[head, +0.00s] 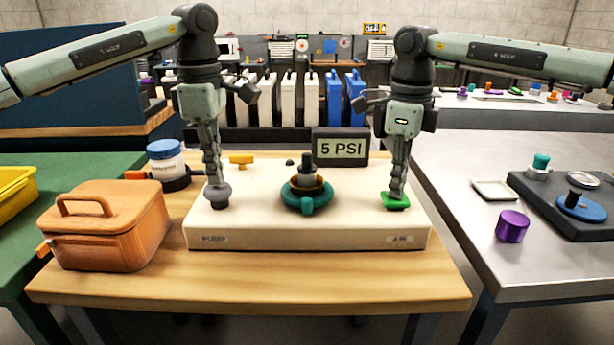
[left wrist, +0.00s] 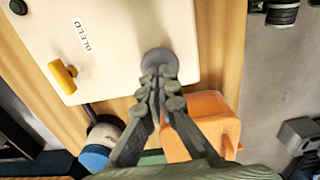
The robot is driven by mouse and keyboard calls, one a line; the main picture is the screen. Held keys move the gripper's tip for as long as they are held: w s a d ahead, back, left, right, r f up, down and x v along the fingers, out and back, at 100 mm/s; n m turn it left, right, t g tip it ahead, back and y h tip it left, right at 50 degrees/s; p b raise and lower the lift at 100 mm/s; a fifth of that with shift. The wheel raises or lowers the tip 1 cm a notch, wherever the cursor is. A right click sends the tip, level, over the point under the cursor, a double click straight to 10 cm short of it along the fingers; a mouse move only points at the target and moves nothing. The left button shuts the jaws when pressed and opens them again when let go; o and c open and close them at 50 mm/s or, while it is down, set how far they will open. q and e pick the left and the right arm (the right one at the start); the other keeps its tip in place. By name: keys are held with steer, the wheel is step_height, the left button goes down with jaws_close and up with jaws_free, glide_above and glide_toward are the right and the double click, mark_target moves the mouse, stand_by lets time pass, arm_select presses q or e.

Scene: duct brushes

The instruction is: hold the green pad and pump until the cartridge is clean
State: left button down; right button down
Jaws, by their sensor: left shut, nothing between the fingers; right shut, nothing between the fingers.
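A cream pump station (head: 262,225) stands on the wooden table. A green pad (head: 396,203) lies at its right front; my right gripper (head: 398,192) is shut, pointing down with its tips at the pad. A grey round knob (head: 219,199) is at the left; my left gripper (head: 213,182) is shut, its tips at the knob's top. The left wrist view also shows the knob (left wrist: 158,61) beyond the closed fingertips (left wrist: 159,78). A dark cartridge (head: 306,172) stands upright in a teal holder (head: 307,203) at the centre. Whether it is clean is too small to tell. A display (head: 341,148) reads 5 PSI.
A yellow handle (head: 241,159) sits at the station's back left, beside a BLEED label in the wrist view. An orange case (head: 110,225) and a white jar with a blue lid (head: 165,160) stand left. A purple cylinder (head: 512,226) is on the right table. The front wooden edge is clear.

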arm_select(q)
steer(key=shift+r, duration=0.1)
step_height(320, 180, up, 7)
stand_by(0.6)
arm_select(e)
steer(key=shift+r, duration=3.5)
